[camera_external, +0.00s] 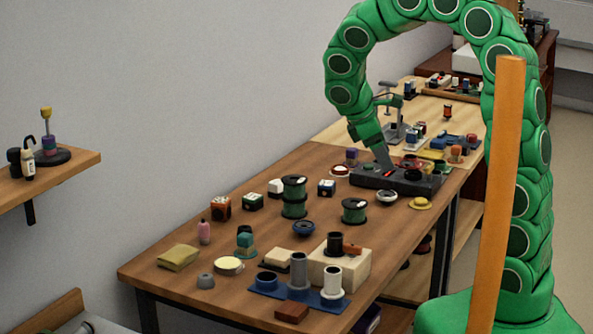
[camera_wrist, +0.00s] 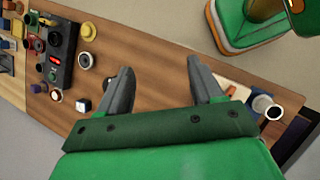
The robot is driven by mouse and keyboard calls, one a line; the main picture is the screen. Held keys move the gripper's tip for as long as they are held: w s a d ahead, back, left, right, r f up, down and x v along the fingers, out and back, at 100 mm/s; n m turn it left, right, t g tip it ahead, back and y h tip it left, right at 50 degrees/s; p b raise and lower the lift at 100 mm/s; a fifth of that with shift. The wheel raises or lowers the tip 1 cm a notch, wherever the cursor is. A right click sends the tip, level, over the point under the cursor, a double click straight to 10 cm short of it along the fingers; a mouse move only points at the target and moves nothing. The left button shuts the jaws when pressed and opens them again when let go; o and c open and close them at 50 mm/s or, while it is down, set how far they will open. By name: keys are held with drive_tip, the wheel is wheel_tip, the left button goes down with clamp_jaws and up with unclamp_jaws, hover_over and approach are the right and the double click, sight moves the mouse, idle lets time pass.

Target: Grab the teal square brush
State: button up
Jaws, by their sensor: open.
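A small teal block with a dark top and a paler lower part (camera_external: 245,241) stands upright near the left front of the brown table; it looks like the teal square brush, though it is too small to be sure. I cannot make it out in the wrist view.
The dark device (camera_external: 400,180) with a red light also shows in the wrist view (camera_wrist: 62,50). Green-sided spools (camera_external: 294,197), a pink bottle (camera_external: 204,232), a folded olive cloth (camera_external: 178,257) and a blue mat (camera_external: 265,289) with grey and white cylinders crowd the table.

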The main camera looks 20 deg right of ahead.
drive_tip(key=w+a+f+n+t+h, duration=0.1)
drive_tip(key=w+a+f+n+t, duration=0.2)
drive_tip(key=a, duration=0.5)
drive_tip(key=w+a+f+n+h, duration=0.1)
drive_tip(key=w+a+f+n, duration=0.25)
drive_tip(key=w+a, duration=0.3)
drive_tip(key=n+t, duration=0.5)
drive_tip(key=n, duration=0.1)
hover_over(245, 235)
drive_tip(key=s+a, duration=0.1)
drive_tip(key=a, duration=0.1)
wheel_tip(245, 235, down, 8)
drive_tip(key=shift+h, duration=0.4)
drive_tip(key=shift+s+d+f, duration=0.1)
drive_tip(key=shift+s+f, duration=0.05)
drive_tip(key=shift+f, duration=1.5)
drive_tip(key=shift+s+f, duration=0.15)
drive_tip(key=shift+f, duration=1.5)
drive_tip(key=shift+w+d+f, duration=0.15)
drive_tip(key=shift+f, duration=0.2)
drive_tip(key=shift+x, duration=1.3)
drive_tip(key=shift+w+r, duration=0.1)
drive_tip(key=shift+r, duration=0.05)
drive_tip(key=c, duration=1.1)
drive_tip(key=shift+o, duration=0.2)
